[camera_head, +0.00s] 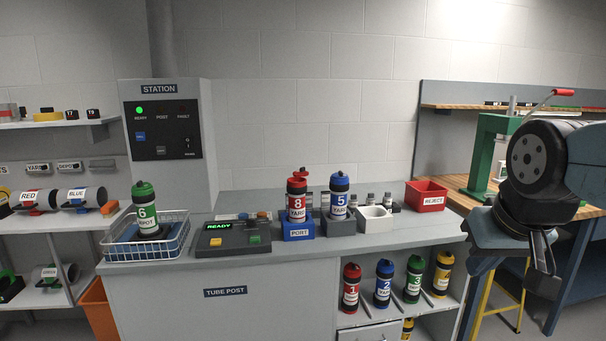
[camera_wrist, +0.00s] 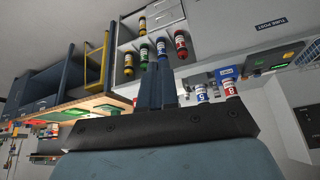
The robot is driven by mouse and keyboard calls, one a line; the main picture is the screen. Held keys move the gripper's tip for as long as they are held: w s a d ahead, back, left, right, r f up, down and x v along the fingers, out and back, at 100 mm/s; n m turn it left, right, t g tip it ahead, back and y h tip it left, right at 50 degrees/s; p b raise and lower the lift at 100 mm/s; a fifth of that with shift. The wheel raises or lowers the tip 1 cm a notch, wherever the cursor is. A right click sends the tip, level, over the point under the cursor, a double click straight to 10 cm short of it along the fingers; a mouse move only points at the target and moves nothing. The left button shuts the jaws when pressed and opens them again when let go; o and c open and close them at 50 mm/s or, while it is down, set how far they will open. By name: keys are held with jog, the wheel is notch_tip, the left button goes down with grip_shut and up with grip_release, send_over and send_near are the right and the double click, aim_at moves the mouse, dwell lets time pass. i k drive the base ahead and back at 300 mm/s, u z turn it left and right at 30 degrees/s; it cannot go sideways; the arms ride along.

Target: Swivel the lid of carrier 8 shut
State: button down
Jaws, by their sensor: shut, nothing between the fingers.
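Carrier 8 (camera_head: 297,205) is a red tube with a white label, standing upright in the blue POST holder (camera_head: 297,231) on the counter. Its small red lid (camera_head: 301,172) shows at the top, seemingly off-centre; how far it is swung is too small to tell. In the wrist view carrier 8 (camera_wrist: 231,89) is at the right, appearing upside down. My gripper (camera_head: 543,262) is at the far right in the head view, well away from carrier 8 and apart from it. Its fingers (camera_wrist: 158,82) are together and empty in the wrist view.
Blue carrier 5 (camera_head: 339,198) stands close to the right of carrier 8. A white holder (camera_head: 375,219) and a red REJECT bin (camera_head: 426,196) are farther right. A control box (camera_head: 233,237) and wire basket (camera_head: 150,240) with green carrier 6 (camera_head: 145,212) are left. Several carriers stand below.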

aim_at(302, 172)
jog(key=u, duration=0.05)
jog(key=k, duration=0.4)
jog(key=u, duration=0.6)
jog(key=i, duration=1.35)
jog(key=z, duration=0.75)
